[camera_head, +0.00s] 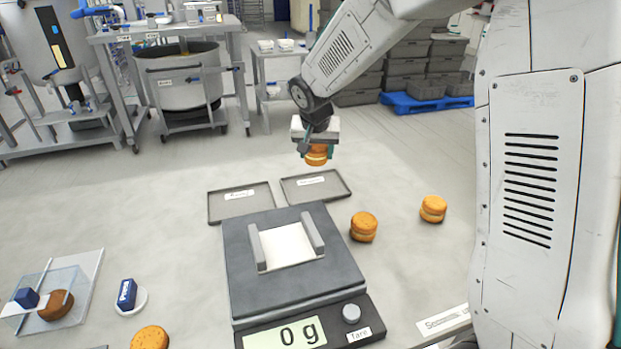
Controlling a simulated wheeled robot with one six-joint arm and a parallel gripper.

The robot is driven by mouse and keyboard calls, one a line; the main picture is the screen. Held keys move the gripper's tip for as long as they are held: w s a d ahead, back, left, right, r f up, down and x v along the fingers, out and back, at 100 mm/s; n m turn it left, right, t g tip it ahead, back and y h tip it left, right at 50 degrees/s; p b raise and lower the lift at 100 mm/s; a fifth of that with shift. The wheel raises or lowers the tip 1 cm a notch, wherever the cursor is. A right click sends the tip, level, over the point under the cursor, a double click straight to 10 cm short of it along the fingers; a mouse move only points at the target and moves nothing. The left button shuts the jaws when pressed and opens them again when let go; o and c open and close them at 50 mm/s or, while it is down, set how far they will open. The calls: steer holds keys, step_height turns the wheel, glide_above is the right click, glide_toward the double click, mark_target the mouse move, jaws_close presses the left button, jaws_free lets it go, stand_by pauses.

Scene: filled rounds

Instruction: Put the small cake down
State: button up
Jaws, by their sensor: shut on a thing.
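My gripper (317,145) is shut on a small round filled cake (317,158), orange-brown with a pale filling band. It holds the cake in the air, above and behind the two grey trays in the picture. The left tray (213,213) and the right tray (340,184) each bear a white label too small to read; both look empty. The scale (240,290) stands in front of them with a bare white plate (287,245) between two grey bars. Its display (285,338) reads 0 g.
Two filled cakes, one nearer (363,227) and one farther (433,209), lie right of the scale. Another cake (150,338) lies at the front left. A clear box (45,290) with a brown cake, and a blue-and-white object (128,296), stand at left.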

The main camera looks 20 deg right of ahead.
mark_target(316, 188)
step_height(316, 188, down, 10)
steer(key=shift+r, duration=0.25)
steer(key=shift+f, duration=0.1)
steer(key=o, duration=0.7)
